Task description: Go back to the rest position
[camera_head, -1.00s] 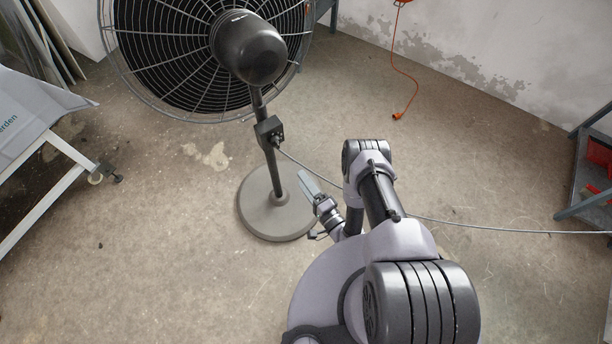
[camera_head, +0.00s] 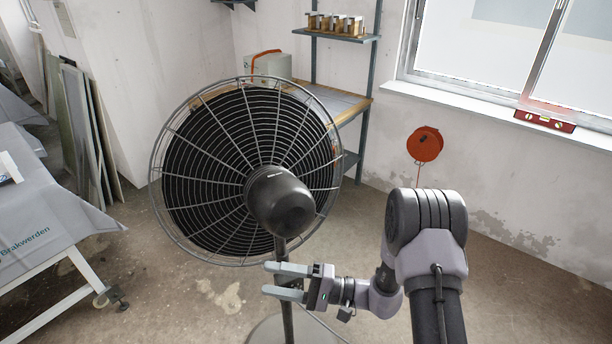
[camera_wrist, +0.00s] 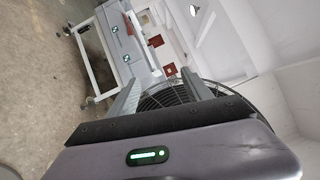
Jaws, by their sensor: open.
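My gripper (camera_head: 284,281) is open in the head view, with its two grey fingers pointing left and nothing between them. It appears just in front of the fan's stand, below the fan's motor; I cannot tell whether it touches the pole. My arm is folded at the right of the picture. In the wrist view the two fingers of my gripper (camera_wrist: 165,92) are spread apart, with part of the fan cage between and behind them.
A large black fan (camera_head: 245,165) stands close by; it also shows in the wrist view (camera_wrist: 170,97). A cloth-covered table (camera_head: 35,215) is at the left. A workbench (camera_head: 335,100), a red reel (camera_head: 425,144) and a window (camera_head: 500,50) are behind.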

